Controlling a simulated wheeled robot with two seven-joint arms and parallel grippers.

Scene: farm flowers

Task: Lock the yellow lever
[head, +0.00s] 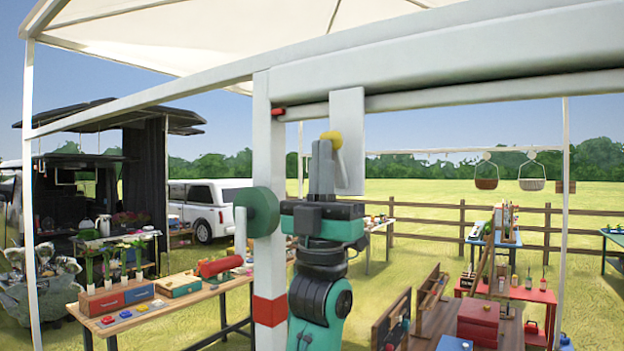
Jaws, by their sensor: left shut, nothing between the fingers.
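The yellow lever (332,138) is near the top middle of the head view. Its rounded yellow end sits in front of a pale upright plate (347,110) that hangs from the white canopy beam. My left gripper (321,148) points up just below the yellow end, with its grey fingers shut and nothing between them. The fingertips overlap the lever's lower edge in the picture; I cannot tell whether they touch it. My right gripper is not in view.
A white post (264,150) with a green wheel (257,212) stands close to the left of my left arm. A small red part (278,112) sits high on the post. A wooden table (150,314) with plants and boxes is at left. A red box (478,320) stands at lower right.

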